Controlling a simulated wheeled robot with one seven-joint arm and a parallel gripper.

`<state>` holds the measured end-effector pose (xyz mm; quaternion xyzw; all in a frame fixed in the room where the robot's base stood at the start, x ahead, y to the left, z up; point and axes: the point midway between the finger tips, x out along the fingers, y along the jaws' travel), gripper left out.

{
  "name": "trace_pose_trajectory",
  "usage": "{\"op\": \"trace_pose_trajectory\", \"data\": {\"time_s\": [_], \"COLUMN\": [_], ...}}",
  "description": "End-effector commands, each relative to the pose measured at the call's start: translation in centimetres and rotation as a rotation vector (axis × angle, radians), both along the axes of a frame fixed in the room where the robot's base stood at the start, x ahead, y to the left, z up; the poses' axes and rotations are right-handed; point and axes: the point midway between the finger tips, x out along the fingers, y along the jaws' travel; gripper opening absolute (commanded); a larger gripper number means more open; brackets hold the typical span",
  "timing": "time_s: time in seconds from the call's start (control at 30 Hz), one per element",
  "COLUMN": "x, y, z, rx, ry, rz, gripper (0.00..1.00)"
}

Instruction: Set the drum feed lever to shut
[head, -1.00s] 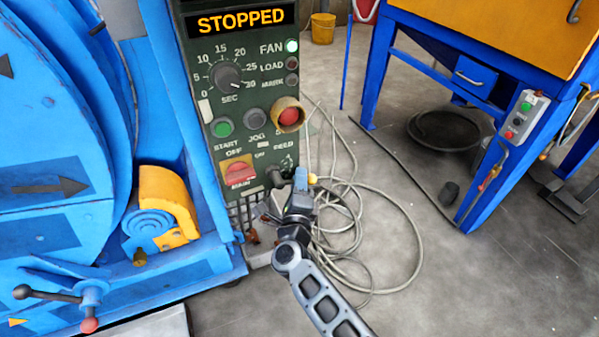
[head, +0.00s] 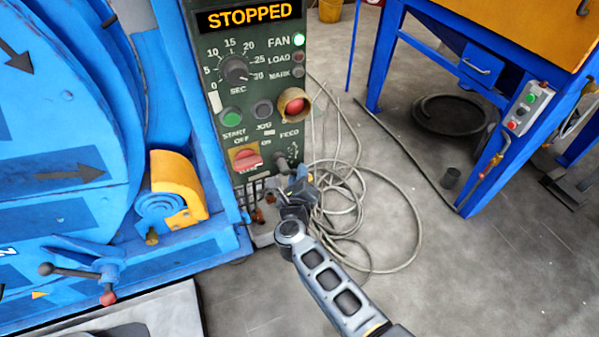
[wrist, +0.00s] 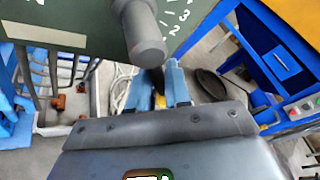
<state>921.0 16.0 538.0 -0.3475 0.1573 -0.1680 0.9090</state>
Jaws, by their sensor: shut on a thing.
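The feed lever (head: 281,161) is a dark grey knobbed handle at the lower right of the green control panel (head: 242,118), beside the FEED label. In the wrist view the lever's thick grey handle (wrist: 145,38) comes down from the panel to the tips of my blue fingers, with scale numbers to its right. My gripper (head: 298,180) is at the panel's lower right corner, shut on the lever. In the wrist view my gripper (wrist: 160,82) has a narrow gap between its fingers; the handle's end hides part of the contact.
A red main switch (head: 247,159) and a red stop button (head: 294,104) sit close by on the panel. The blue drum machine (head: 60,150) stands left. Coiled cable (head: 385,265) lies on the floor. A blue-legged cabinet (head: 478,62) stands right.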

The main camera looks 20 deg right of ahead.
Motion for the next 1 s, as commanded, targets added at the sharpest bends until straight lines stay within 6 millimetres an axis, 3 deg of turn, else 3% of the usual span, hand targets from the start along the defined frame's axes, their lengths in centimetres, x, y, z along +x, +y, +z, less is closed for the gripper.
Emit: {"op": "trace_pose_trajectory", "data": {"time_s": [0.37,0.4,0.6,0.87,1.0], "x": [0.0,0.0,0.0,-0.2,-1.5], "y": [0.1,0.1,0.1,0.1,0.8], "z": [-0.2,-0.2,-0.1,0.0,0.4], "rx": [0.004,0.004,0.003,0.002,0.002], "ry": [0.003,0.003,0.002,0.001,0.002], "rz": [0.003,0.003,0.001,0.001,0.004], "gripper": [0.0,0.22,0.39,0.39,0.39]}}
